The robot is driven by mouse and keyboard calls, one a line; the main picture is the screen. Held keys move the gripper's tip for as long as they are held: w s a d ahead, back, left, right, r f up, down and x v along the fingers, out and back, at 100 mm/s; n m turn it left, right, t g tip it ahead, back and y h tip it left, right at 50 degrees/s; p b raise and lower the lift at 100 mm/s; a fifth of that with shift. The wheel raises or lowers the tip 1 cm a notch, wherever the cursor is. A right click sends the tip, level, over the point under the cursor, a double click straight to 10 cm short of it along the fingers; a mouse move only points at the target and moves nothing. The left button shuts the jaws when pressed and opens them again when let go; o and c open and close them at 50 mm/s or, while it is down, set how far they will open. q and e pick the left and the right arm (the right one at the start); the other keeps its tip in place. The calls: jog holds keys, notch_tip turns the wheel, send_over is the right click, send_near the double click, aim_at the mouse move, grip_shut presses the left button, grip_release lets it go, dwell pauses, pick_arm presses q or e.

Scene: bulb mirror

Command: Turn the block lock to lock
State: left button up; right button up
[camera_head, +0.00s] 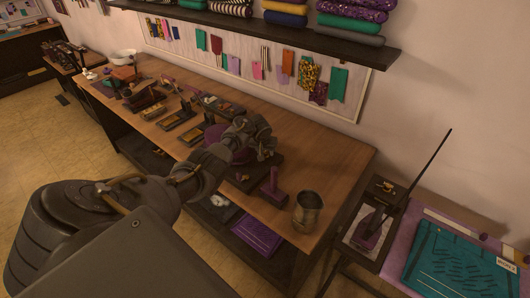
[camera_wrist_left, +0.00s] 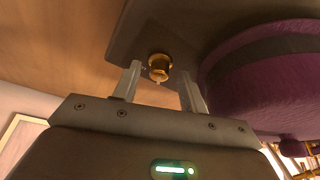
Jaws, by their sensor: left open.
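My left gripper (camera_head: 262,143) reaches over the workbench from the left. In the left wrist view its two fingers (camera_wrist_left: 160,80) are apart and empty. A small brass knob (camera_wrist_left: 159,65) stands between the fingertips, apparently apart from both. The knob is on a dark flat block (camera_wrist_left: 190,25). The knob itself is hidden by my gripper in the head view. A purple round cushion-like thing (camera_wrist_left: 265,75) with a grey band sits right beside the block. My right gripper is not in view.
The wooden workbench (camera_head: 325,150) holds several dark tools at its left. A purple-handled stamp-like tool (camera_head: 271,187) and a metal cup (camera_head: 307,211) stand near its front right. A dark shelf (camera_head: 300,38) with folded cloth overhangs the back. The bench's right rear is clear.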

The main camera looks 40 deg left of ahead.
pick_arm(q)
jog(key=shift+w, duration=0.1)
grip_shut()
jog(key=shift+m, duration=0.3)
jog(key=shift+a+m+h, duration=0.15)
jog(key=shift+m+h, duration=0.25)
jog(key=shift+m, duration=0.4)
jog(key=m+b, duration=0.1)
jog(key=m+h, duration=0.1)
jog(key=shift+a+f+m+b, duration=0.1)
jog(key=shift+f+m+b, duration=0.1)
jog(key=shift+m+b, duration=0.15)
jog(key=m+h+b, duration=0.1)
jog(key=m+b, duration=0.2)
jog(key=b, duration=0.3)
jog(key=m+h+b, duration=0.1)
jog(key=m+b, duration=0.2)
jog(key=b, duration=0.3)
jog(key=shift+a+f+m+h, duration=0.1)
jog(key=shift+f+m+h, duration=0.05)
jog(key=shift+m+h, duration=0.15)
jog(key=shift+r+m+g+b, duration=0.25)
jog(key=shift+m+g+b, duration=0.15)
jog(key=shift+b, duration=0.4)
